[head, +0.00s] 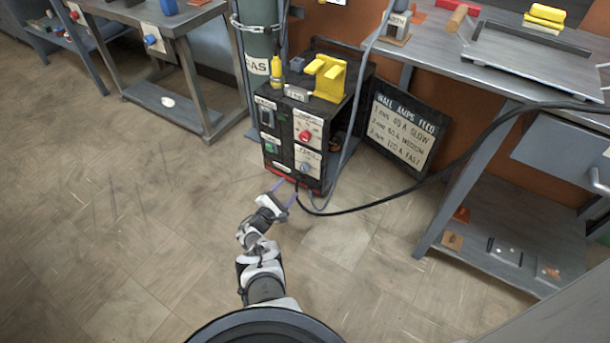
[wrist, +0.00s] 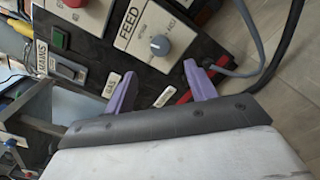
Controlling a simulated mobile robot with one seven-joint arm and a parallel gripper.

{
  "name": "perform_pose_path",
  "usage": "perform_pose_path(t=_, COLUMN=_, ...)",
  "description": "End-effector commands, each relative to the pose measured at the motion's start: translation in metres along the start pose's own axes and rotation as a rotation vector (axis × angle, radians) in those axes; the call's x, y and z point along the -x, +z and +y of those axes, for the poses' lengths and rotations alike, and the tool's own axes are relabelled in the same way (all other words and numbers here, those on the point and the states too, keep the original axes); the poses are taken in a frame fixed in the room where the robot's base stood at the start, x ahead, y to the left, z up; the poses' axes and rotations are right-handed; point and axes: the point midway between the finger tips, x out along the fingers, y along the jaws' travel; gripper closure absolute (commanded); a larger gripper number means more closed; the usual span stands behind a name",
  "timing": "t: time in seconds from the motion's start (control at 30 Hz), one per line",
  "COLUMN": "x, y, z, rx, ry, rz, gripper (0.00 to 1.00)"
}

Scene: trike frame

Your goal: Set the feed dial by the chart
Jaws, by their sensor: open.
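The black welding machine (head: 289,185) stands on the floor, with white panels on its front. The feed dial (head: 304,167) is a round grey-blue knob on its lower right panel. In the wrist view the feed dial (wrist: 160,45) shows beside the word FEED. The chart (head: 401,130) leans behind and right of the machine, with rows on wall, amps and feed. My gripper (head: 285,187) is in front of the machine's lower front. In the wrist view its purple fingers (wrist: 158,92) are apart with nothing between them, and the dial lies beyond them. The dial's exact setting is too small to tell.
A red knob (head: 305,135) sits above the dial, and a green switch (head: 270,148) is at left. A dark cable (head: 390,197) runs from the machine's lower front to the right. A workbench (head: 480,70) stands at right. The floor at left is open.

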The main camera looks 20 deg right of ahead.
Motion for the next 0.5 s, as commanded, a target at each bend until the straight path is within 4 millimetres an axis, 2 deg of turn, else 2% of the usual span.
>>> perform_pose_path(t=0.03, x=-0.013, y=-0.004, z=-0.005, rx=-0.001, ry=0.000, rz=-0.005, gripper=0.44)
perform_pose_path(t=0.2, x=-0.049, y=-0.004, z=-0.005, rx=-0.001, ry=0.001, rz=-0.005, gripper=0.44)
perform_pose_path(t=0.5, x=-0.089, y=-0.003, z=-0.003, rx=-0.001, ry=0.000, rz=-0.002, gripper=0.44)
